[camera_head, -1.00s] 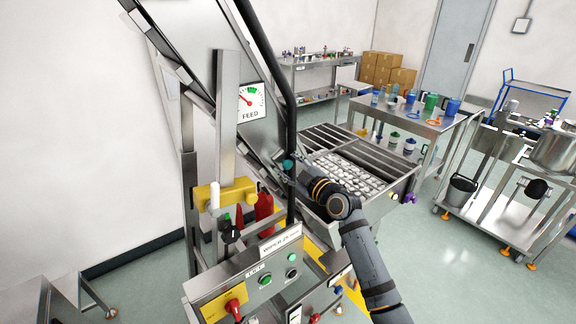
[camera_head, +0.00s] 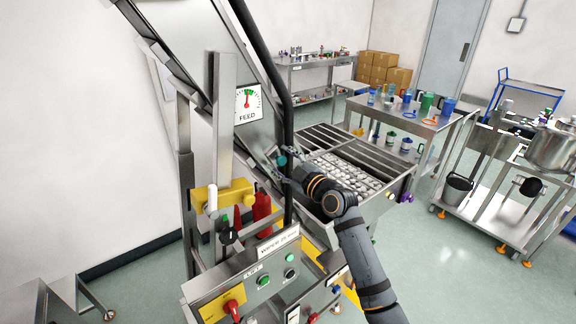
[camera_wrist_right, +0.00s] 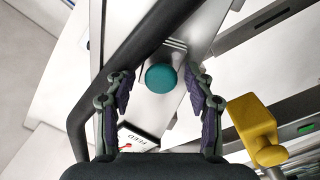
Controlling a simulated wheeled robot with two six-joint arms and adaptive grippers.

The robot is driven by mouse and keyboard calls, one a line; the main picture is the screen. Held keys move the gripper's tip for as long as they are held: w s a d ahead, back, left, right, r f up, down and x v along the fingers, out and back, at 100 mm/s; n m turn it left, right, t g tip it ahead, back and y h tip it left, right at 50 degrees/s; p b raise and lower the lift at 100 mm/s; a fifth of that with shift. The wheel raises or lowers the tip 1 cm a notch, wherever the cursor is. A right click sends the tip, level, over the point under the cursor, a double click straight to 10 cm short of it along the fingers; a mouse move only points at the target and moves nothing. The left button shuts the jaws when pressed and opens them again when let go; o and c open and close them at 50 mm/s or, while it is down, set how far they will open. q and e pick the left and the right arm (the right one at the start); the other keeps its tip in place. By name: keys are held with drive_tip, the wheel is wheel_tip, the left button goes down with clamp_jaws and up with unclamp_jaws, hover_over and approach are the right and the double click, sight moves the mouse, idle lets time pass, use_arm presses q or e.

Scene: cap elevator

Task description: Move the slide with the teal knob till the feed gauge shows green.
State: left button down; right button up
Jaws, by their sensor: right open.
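The round teal knob (camera_head: 281,160) sits on the sloped metal chute of the machine in the head view. My right gripper (camera_head: 286,165) is at the knob, with its fingers apart. In the right wrist view the teal knob (camera_wrist_right: 161,77) lies between the two open fingertips, with a gap on each side. The feed gauge (camera_head: 248,104) faces me left of the knob. Its red needle points about straight up, at the green band near the top. The gauge (camera_wrist_right: 138,140) is partly hidden by my gripper in the wrist view. My left gripper is not in view.
A dark tube (camera_head: 287,120) runs close beside the knob. A yellow block (camera_head: 224,196) with a white handle is on the machine's left upright. A control box (camera_head: 262,279) with buttons stands below. A bin of pale caps (camera_head: 350,170) lies right of the gripper.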

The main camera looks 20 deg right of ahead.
drive_tip(key=v, duration=1.1)
drive_tip(key=shift+s, duration=0.35)
drive_tip(key=shift+r, duration=0.1)
